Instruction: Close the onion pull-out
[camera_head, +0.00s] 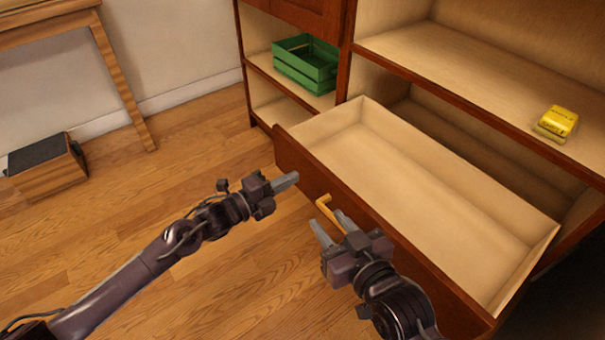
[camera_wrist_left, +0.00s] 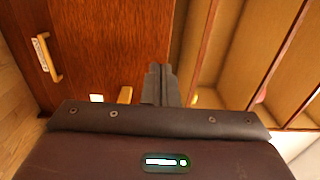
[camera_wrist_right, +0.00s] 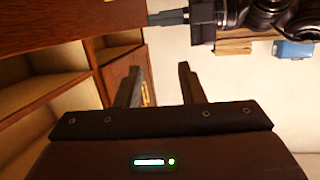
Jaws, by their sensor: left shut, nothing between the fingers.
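A wide wooden drawer (camera_head: 430,190), the pull-out, stands open and empty in the head view. Its red-brown front (camera_head: 300,165) has a yellow handle (camera_head: 325,205). No onion label is readable. My left gripper (camera_head: 290,180) is shut and empty beside the front, near its far end. It also shows shut in the left wrist view (camera_wrist_left: 158,75), with the drawer's wood front (camera_wrist_left: 110,35) ahead. My right gripper (camera_head: 330,222) is open and empty close to the handle; I cannot tell if it touches. Its spread fingers show in the right wrist view (camera_wrist_right: 160,80).
The cabinet's upper shelf (camera_head: 480,75) holds a yellow packet (camera_head: 556,122). A green crate (camera_head: 305,65) sits in a side compartment. A dark-topped wooden box (camera_head: 48,165) and a wooden table (camera_head: 100,40) stand at left. The floor before the drawer is clear.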

